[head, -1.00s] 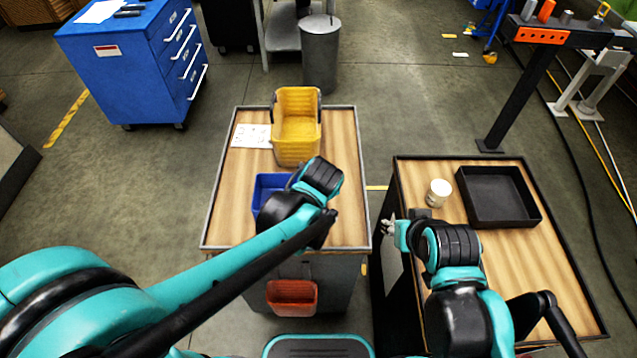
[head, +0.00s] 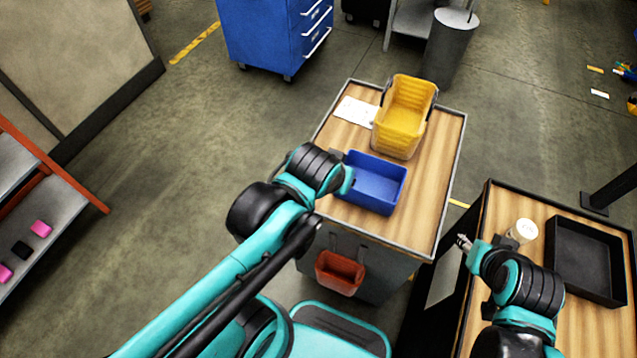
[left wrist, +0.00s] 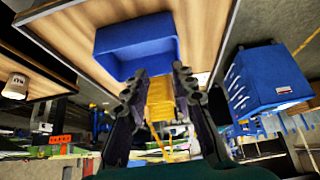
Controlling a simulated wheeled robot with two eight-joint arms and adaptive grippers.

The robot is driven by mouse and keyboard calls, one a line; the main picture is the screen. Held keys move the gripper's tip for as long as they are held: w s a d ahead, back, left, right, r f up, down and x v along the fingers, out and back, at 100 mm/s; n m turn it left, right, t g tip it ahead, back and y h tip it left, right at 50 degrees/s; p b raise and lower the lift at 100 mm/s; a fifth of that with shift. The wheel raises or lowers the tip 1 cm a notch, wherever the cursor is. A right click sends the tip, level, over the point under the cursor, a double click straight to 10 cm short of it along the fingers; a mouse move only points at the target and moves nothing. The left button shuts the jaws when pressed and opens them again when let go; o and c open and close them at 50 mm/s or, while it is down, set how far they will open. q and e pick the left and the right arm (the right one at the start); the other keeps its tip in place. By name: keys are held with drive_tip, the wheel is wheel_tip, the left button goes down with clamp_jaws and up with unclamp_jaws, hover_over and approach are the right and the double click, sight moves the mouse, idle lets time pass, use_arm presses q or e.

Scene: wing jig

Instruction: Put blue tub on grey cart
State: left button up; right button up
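The blue tub (head: 375,185) is open-topped, looks empty and stands upright on the wooden top of the grey cart (head: 425,238). In the head view my left gripper (head: 347,180) is at the tub's left end, partly hidden by my wrist. In the left wrist view the tub (left wrist: 137,45) lies just beyond the fingers. The left fingers (left wrist: 158,80) are spread apart with nothing held between them; I cannot tell whether they touch the tub. My right gripper (head: 464,242) is by the left edge of the dark cart, its fingertips too small to read.
A yellow bin (head: 404,118) and a white sheet (head: 356,112) are behind the tub on the same cart. A red bin (head: 340,272) hangs on its front. The dark cart (head: 572,335) at right holds a black tray (head: 585,262) and a white cup (head: 523,231).

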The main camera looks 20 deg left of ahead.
use_arm(q)
drive_tip(key=shift+t, duration=0.3)
drive_tip(key=s+a, duration=0.4)
drive_tip(key=shift+f, duration=0.2)
